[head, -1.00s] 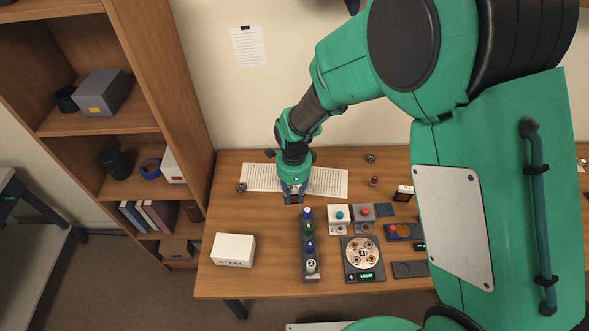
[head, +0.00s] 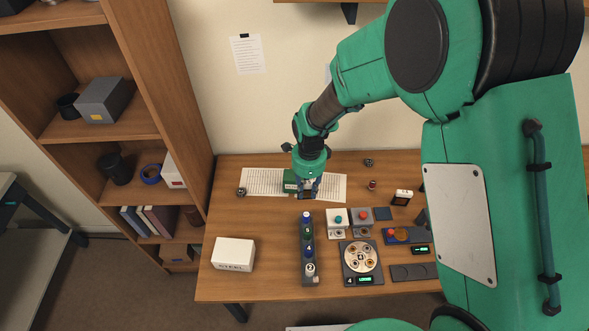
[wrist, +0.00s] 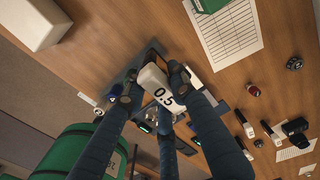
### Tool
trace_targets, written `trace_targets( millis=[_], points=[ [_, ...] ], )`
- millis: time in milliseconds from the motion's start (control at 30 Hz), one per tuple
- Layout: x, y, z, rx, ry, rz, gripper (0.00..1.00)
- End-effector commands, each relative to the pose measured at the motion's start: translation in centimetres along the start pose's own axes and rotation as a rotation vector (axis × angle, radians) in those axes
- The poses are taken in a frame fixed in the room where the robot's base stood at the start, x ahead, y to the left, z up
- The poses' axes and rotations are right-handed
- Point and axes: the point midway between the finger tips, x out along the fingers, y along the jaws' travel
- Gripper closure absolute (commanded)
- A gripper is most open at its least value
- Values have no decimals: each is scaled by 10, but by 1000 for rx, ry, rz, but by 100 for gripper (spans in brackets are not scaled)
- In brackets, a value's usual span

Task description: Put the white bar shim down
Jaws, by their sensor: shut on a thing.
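My gripper (head: 308,193) is above the table, over the right part of the printed sheet and behind the rack of numbered bottles. The shim is tilted in this view and stands out between the fingertips. In the head view I cannot make out the shim at the gripper. Whether it touches anything below cannot be told.
The printed sheet (head: 255,181) and a green box (head: 290,181) lie at the back. In front are the bottle rack (head: 309,278), a white STEEL block (head: 233,254), a round dial unit (head: 361,257) and button boxes (head: 338,222). Bare wood shows left of the rack.

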Motion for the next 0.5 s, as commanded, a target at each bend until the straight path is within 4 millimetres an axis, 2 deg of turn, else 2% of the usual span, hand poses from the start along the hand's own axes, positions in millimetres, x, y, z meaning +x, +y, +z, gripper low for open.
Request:
trace_targets(
  millis=[500],
  points=[
    [9, -80, 20, 0, 0, 1, 100]
  ],
)
